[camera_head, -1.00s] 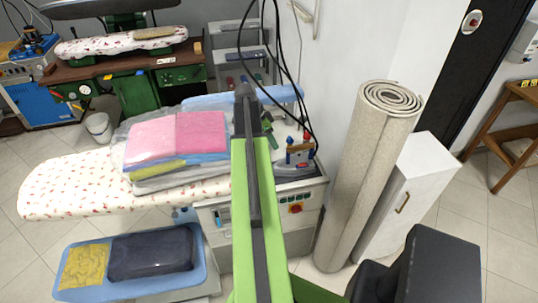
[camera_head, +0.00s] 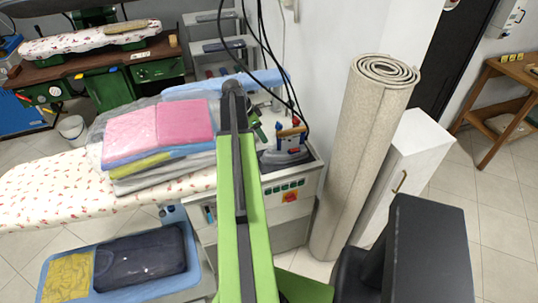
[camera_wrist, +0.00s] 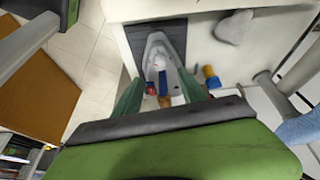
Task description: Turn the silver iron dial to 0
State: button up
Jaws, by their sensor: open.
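The silver iron (camera_head: 285,156) stands on the dark pad at the back right of the ironing station, right of my arm, with blue and red-orange parts on top. In the wrist view the iron (camera_wrist: 160,50) lies between my fingers, its narrow end away from me. A red part (camera_wrist: 153,89), perhaps the dial, and a blue part (camera_wrist: 163,86) show on its near side. The dial's marking is too small to read. My gripper (camera_wrist: 160,93) is open, with one green finger on each side of the iron's near end; contact cannot be told. In the head view my arm hides part of the station.
Folded pink clothes (camera_head: 160,130) in plastic lie on the ironing board (camera_head: 50,192) left of my arm. Black cables hang behind the iron. A rolled carpet (camera_head: 365,150) and a white cabinet (camera_head: 405,165) stand at right. A yellow-and-blue item (camera_wrist: 210,76) lies beside the iron.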

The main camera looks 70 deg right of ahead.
aim_at(269, 148)
jog(key=b+x, duration=0.7)
jog(key=x, duration=0.2)
jog(key=shift+d+f, duration=0.1)
jog(key=shift+f, duration=0.1)
jog(key=shift+r, duration=0.1)
grip_shut()
